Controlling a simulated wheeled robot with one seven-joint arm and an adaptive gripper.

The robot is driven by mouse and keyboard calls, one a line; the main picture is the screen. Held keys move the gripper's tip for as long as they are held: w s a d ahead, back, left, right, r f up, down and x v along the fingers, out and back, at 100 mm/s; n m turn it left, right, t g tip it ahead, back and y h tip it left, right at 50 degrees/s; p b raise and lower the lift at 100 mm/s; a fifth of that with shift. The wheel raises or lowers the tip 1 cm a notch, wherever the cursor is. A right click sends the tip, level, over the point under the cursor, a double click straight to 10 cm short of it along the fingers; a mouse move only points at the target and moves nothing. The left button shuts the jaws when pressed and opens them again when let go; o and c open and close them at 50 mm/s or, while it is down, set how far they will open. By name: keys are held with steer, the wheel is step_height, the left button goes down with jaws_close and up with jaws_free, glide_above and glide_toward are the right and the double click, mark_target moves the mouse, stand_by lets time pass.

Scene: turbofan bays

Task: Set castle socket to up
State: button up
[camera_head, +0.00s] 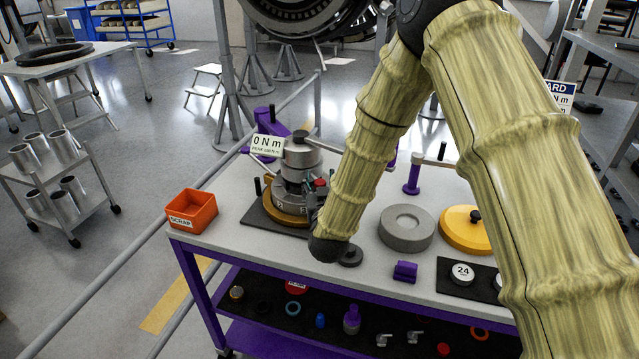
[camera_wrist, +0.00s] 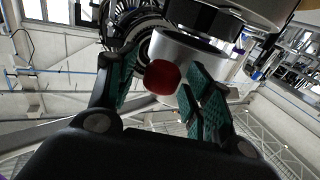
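A stacked grey metal fixture (camera_head: 297,165) with a bronze-coloured lower ring stands on a dark mat at the left of the bench. A small red cap or knob (camera_head: 320,183) shows on its right side. The wrist view shows the red knob (camera_wrist: 162,77) in front of a silver cylinder (camera_wrist: 185,50). My gripper (camera_wrist: 164,72) is open, with teal-padded fingers on either side of the red knob and gaps visible around it. In the head view my arm hides most of the gripper. I cannot tell which part is the castle socket.
An orange scrap bin (camera_head: 191,210) is at the bench's left end. A grey ring (camera_head: 406,228), a yellow disc (camera_head: 465,230), a purple block (camera_head: 405,271) and a "24" piece (camera_head: 462,274) lie to the right. A sign reading 0 N m (camera_head: 268,146) stands behind the fixture.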

steer(key=shift+f, duration=0.15)
steer(key=shift+s, duration=0.35)
steer(key=s, duration=1.1)
steer(key=shift+s, duration=0.15)
